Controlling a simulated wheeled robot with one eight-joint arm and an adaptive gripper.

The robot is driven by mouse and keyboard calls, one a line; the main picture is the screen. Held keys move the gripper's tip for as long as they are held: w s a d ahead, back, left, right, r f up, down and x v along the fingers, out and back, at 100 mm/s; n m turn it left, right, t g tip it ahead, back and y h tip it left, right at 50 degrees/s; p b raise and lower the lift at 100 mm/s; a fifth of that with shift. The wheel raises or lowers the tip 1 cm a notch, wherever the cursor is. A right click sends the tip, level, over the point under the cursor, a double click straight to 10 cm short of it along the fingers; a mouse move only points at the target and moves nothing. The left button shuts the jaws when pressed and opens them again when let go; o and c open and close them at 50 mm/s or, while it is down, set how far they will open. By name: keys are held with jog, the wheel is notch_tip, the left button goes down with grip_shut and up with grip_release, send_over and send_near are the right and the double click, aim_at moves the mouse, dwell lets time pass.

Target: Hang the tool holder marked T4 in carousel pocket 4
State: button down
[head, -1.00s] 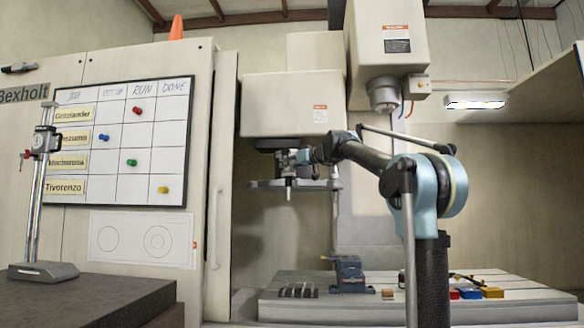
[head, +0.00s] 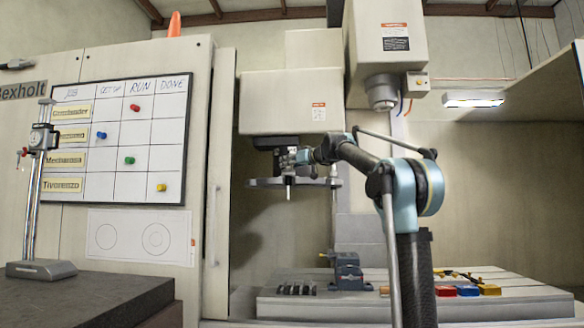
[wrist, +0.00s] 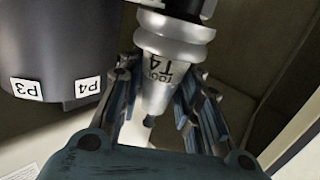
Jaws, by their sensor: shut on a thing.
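The tool holder (wrist: 155,95), a silver tapered body with the T4 mark on its side, sits between the fingers of my gripper (wrist: 155,110) in the wrist view. The gripper is shut on it. The dark carousel body (wrist: 65,35) with labels P3 and P4 is at the upper left. The P4 label (wrist: 88,87) is just left of the holder. In the head view, my gripper (head: 290,160) is at the carousel disc (head: 262,183), under the machine housing. The holder's pale lower end (head: 290,192) hangs below the disc level. Whether the holder touches the pocket is hidden.
A black part (wrist: 185,8) stands above the holder in the wrist view. The spindle head (head: 382,92) is to the right of the carousel. Below is the machine table (head: 340,308) with a vise (head: 347,270) and coloured blocks (head: 468,291). A height gauge (head: 40,190) stands at left.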

jog(key=shift+w+d, duration=0.1)
jog(key=shift+w, duration=2.45)
jog(key=shift+r, duration=0.1)
jog(key=shift+f, duration=0.4)
dwell(0.8)
jog(key=c, duration=1.1)
grip_release()
jog(key=v, duration=1.2)
